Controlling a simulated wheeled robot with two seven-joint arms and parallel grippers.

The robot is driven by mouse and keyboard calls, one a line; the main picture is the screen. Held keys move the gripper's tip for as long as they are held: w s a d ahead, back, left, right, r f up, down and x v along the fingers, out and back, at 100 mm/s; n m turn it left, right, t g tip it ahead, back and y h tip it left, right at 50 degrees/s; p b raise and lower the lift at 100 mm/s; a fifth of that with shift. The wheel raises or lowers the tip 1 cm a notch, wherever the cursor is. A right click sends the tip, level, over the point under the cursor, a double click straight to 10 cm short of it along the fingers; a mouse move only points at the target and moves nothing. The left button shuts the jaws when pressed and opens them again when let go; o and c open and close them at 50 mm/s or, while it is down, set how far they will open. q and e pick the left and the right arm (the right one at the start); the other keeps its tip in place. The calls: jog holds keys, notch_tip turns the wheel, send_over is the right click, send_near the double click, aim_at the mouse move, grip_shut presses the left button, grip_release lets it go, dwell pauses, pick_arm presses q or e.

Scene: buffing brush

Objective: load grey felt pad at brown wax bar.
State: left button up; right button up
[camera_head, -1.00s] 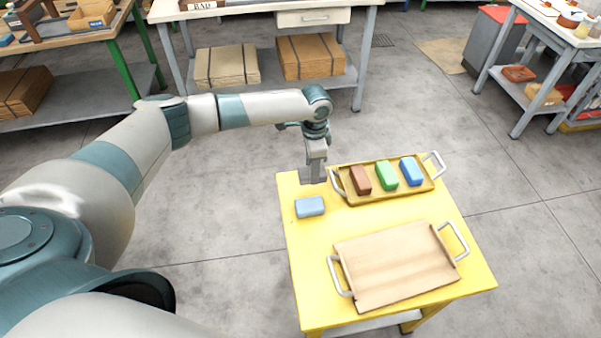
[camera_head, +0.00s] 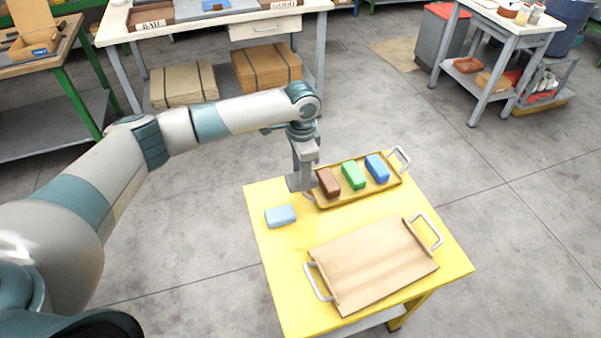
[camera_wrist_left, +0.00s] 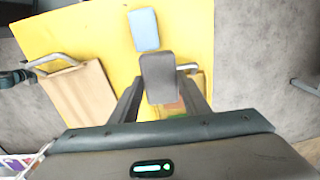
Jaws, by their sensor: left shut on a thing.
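My left gripper (camera_head: 301,176) is shut on a grey felt pad (camera_wrist_left: 159,76), which sits between the two fingers in the left wrist view. In the head view the pad (camera_head: 295,184) shows only in part, low at the fingertips. A brown wax bar (camera_head: 328,182) stands at the left end of a yellow tray (camera_head: 345,202), just right of the gripper. I cannot tell whether pad and bar touch. A green bar (camera_head: 353,174) and a blue bar (camera_head: 377,168) stand beside it on the tray. My right gripper is not in view.
A light blue block (camera_head: 281,216) lies on the yellow table (camera_head: 283,262), left of a wooden tray (camera_head: 372,264) with metal handles. The yellow tray's handle (camera_head: 399,160) rises at its right end. Workbenches stand farther back, with open floor between.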

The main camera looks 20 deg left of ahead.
pick_arm(q)
jog(key=shift+o, duration=1.2)
jog(key=shift+c, duration=0.7)
jog(key=shift+s+r, duration=0.1)
jog(key=shift+r, duration=0.2)
jog(key=s+r+n, duration=1)
jog(key=s+r, duration=0.3)
jog(key=s, duration=0.5)
jog(key=shift+s+a+r+n, duration=0.15)
jog(key=shift+a+r+n, duration=0.15)
jog(key=shift+a, duration=0.1)
